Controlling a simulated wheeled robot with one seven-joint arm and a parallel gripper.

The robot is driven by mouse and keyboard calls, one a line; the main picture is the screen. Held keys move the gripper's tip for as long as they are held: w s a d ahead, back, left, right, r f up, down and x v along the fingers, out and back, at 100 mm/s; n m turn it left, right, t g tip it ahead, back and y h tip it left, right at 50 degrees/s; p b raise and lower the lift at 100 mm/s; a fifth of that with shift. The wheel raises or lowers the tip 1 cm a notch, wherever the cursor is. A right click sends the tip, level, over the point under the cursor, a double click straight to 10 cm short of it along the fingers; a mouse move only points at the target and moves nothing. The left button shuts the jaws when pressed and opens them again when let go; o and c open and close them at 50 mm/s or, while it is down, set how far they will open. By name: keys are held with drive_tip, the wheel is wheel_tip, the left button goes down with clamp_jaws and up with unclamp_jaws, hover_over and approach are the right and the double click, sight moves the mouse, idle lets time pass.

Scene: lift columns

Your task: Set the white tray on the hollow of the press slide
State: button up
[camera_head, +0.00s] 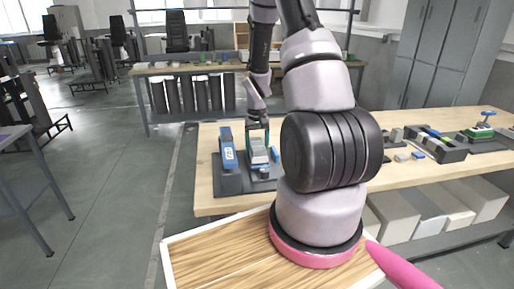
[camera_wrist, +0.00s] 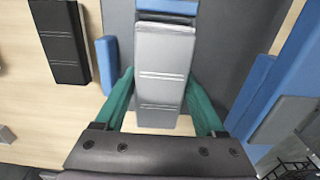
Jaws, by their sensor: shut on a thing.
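The white tray (camera_wrist: 163,55) shows in the wrist view as a long pale grey piece with thin cross lines. My gripper (camera_wrist: 160,78) has its teal fingers on both long sides of it, shut on it. In the head view my gripper (camera_head: 258,132) is over the dark fixture on the table, with the tray (camera_head: 258,155) below its fingers. A blue part (camera_wrist: 167,5) lies beyond the tray's far end, at the top of the wrist view. I cannot make out the press slide's hollow, nor whether the tray touches what is under it.
A blue upright block (camera_head: 228,153) stands left of the tray. In the wrist view a blue bar (camera_wrist: 107,65) is close on the left, a black block (camera_wrist: 60,42) is farther left, and a large blue part (camera_wrist: 285,70) is at right. More fixtures (camera_head: 436,143) stand farther right.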

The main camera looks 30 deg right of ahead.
drive_tip(key=shift+f, duration=0.7)
idle(1.1)
drive_tip(key=o, duration=1.4)
drive_tip(key=shift+c, duration=0.2)
drive_tip(key=shift+r, duration=0.1)
drive_tip(key=shift+r, duration=3.4)
